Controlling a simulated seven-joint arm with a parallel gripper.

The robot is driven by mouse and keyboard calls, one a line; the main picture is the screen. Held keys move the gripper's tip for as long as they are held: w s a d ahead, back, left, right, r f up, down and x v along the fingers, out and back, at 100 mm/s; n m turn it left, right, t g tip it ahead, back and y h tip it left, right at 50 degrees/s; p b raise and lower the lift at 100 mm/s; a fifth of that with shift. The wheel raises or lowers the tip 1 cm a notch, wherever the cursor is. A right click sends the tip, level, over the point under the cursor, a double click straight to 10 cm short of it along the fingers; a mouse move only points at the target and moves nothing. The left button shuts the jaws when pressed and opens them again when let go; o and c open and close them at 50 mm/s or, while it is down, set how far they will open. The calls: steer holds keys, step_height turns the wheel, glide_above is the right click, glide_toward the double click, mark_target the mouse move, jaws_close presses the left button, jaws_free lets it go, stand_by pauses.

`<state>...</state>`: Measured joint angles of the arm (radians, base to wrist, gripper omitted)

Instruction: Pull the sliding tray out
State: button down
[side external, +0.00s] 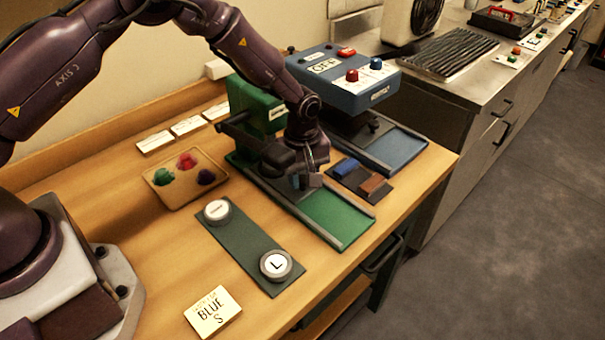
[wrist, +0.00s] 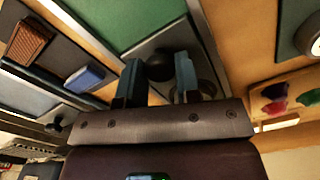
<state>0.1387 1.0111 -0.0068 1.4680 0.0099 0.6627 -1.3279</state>
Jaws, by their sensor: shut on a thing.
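My gripper (side external: 308,182) is over the green station's base, between its two rails. In the wrist view its fingers (wrist: 158,82) stand on either side of a round black knob (wrist: 160,64), shut on it. The knob is on the grey sliding tray (wrist: 183,38), which lies between the rails with the green track (wrist: 130,18) bare beyond it. In the side view my gripper hides the knob and most of the tray. The bare green track (side external: 338,212) runs from under my gripper toward the table's front edge.
The green press (side external: 255,100) and blue press (side external: 345,78) stand behind. A dark pad with blue and brown blocks (side external: 372,184) lies right of the green track. A dark green strip with two round stamps (side external: 245,245) lies left. A palette (side external: 163,188) and card (side external: 212,312) are farther left.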

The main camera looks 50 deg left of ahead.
steer(key=d, duration=1.4)
steer(key=shift+r, duration=0.1)
steer(key=c, duration=0.9)
jaws_free()
steer(key=shift+d, duration=0.1)
steer(key=shift+o, duration=0.5)
step_height(320, 180, up, 13)
